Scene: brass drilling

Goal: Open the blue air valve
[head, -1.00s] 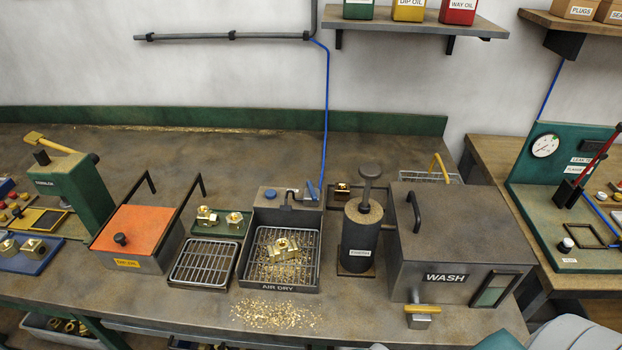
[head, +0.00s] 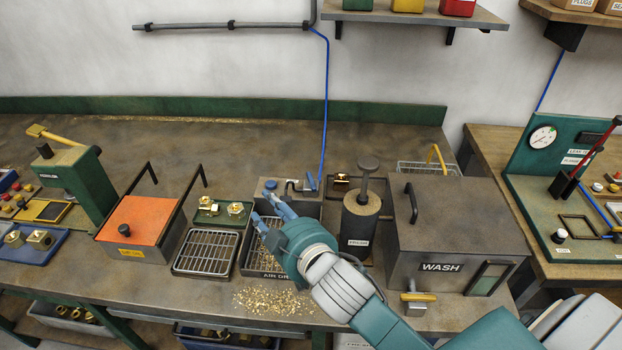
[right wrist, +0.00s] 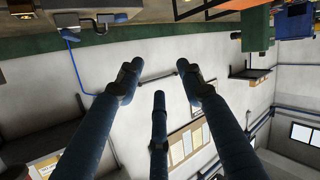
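The blue air valve is a small blue lever (head: 311,183) on the back right of the grey AIR DRY station (head: 308,208), where the blue hose comes down. In the right wrist view a small blue part by the hose (right wrist: 69,37) shows at upper left. My left gripper is out of view.
Right of the station stands a dark cylinder with a plunger (head: 361,220), then the WASH box (head: 455,225). Left are a wire rack (head: 207,251) and an orange-lidded oil box (head: 140,220). Brass chips (head: 275,301) lie in front. The bench behind is clear.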

